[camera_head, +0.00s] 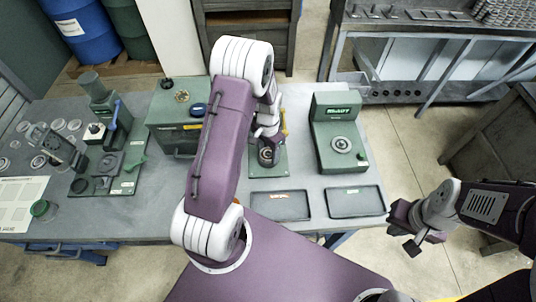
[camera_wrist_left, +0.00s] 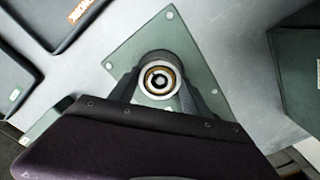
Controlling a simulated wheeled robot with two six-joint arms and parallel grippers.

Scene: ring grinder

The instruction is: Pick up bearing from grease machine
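The bearing (camera_wrist_left: 160,80) is a ring with a bright rim and a brassy inner edge. It sits on the grease machine's green base plate (camera_wrist_left: 125,53). In the head view the bearing (camera_head: 266,154) shows as a small round part under my left wrist. My left gripper (camera_wrist_left: 158,88) is above the plate, with its dark fingers apart on either side of the bearing; I cannot tell whether they touch it. My left arm hides much of the grease machine in the head view. My right gripper (camera_head: 402,230) is open and empty, off the table's right side.
Two dark trays (camera_head: 280,206) (camera_head: 355,202) lie at the table's front. A green machine (camera_head: 338,135) stands right of the grease machine, a green box (camera_head: 174,118) left. Another green station (camera_head: 110,150) is farther left. Free floor lies right of the table.

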